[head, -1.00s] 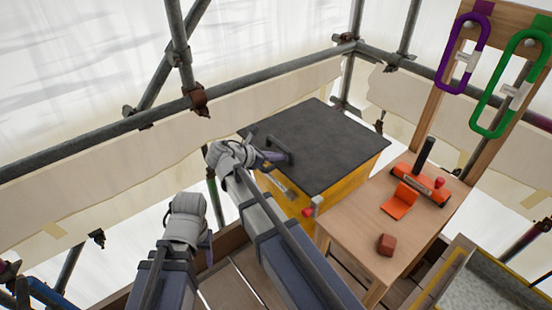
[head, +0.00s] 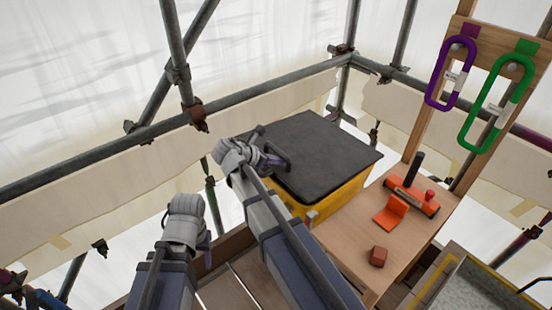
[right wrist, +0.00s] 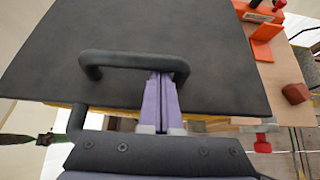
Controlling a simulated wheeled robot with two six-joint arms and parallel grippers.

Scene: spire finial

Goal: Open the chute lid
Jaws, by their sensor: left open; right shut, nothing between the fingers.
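The chute lid (head: 325,155) is a dark grey square panel on top of a yellow box (head: 340,197). A black bar handle (right wrist: 125,60) stands near its front edge and also shows in the head view (head: 279,159). My right gripper (right wrist: 160,78) is shut and empty, its purple fingertips at the right half of the handle, seemingly tucked beneath the bar. The lid looks flat or barely tilted; I cannot tell whether its front edge is raised. My left gripper (head: 206,243) is open and empty, low and left of the box, apart from it.
A wooden table (head: 350,235) right of the box carries a red-brown block (head: 378,256) and an orange tool (head: 412,195). Purple (head: 450,72) and green (head: 495,103) carabiners hang on a wooden frame. Scaffold tubes (head: 130,146) run behind and left of the box.

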